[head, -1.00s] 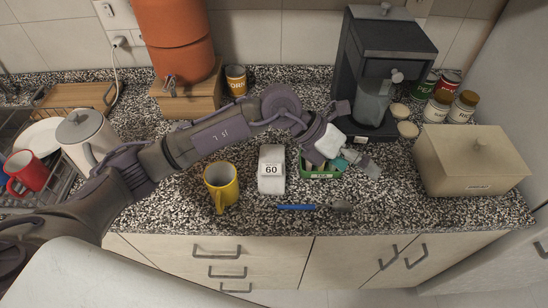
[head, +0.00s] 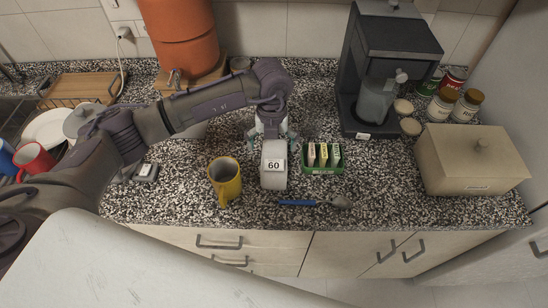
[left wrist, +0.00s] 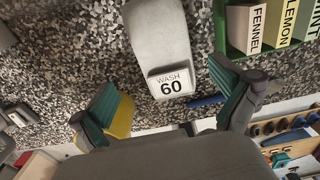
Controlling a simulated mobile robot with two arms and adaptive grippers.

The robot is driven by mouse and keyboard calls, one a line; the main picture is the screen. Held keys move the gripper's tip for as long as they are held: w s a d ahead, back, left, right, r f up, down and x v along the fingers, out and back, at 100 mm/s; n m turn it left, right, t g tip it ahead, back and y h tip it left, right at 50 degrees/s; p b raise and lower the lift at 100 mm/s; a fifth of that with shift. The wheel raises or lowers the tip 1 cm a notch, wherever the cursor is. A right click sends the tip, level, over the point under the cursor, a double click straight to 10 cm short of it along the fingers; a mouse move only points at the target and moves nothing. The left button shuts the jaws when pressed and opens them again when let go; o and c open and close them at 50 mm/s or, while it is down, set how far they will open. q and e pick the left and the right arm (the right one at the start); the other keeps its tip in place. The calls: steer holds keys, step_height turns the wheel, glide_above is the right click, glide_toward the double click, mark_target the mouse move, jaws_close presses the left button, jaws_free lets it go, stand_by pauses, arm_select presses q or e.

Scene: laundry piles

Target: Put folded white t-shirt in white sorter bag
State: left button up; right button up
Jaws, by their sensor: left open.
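I recognise no folded white t-shirt and no white sorter bag in these views. A pale rounded block (head: 274,180) with a "WASH 60" label stands on the counter; it also shows in the left wrist view (left wrist: 160,35). My left gripper (head: 271,138) is open and empty, pointing down at the back end of this block. In the left wrist view its teal-padded fingers (left wrist: 172,102) are spread, one on each side of the labelled end. I cannot tell whether they touch it. My right gripper is not in view.
A yellow mug (head: 225,182) stands left of the block. A green tea box (head: 323,160) is close on its right. A blue-handled spoon (head: 297,203) lies in front. A coffee machine (head: 392,50) and beige bread box (head: 472,160) stand further right.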

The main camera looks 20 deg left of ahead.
mark_target(274, 156)
arm_select(q)
steer(key=shift+s+d+f+p, duration=0.1)
steer(key=shift+f+p, duration=0.4)
steer(key=shift+f, duration=0.05)
steer(key=f+p, duration=0.1)
steer(key=f, duration=0.2)
steer(key=shift+s+d+f+p, duration=0.1)
steer(key=shift+d+f+p, duration=0.1)
steer(key=shift+f+p, duration=0.15)
steer(key=shift+f, duration=0.4)
steer(key=shift+c, duration=0.3)
steer(key=c, duration=1.2)
steer(key=shift+r, duration=0.1)
steer(key=shift+r, duration=0.1)
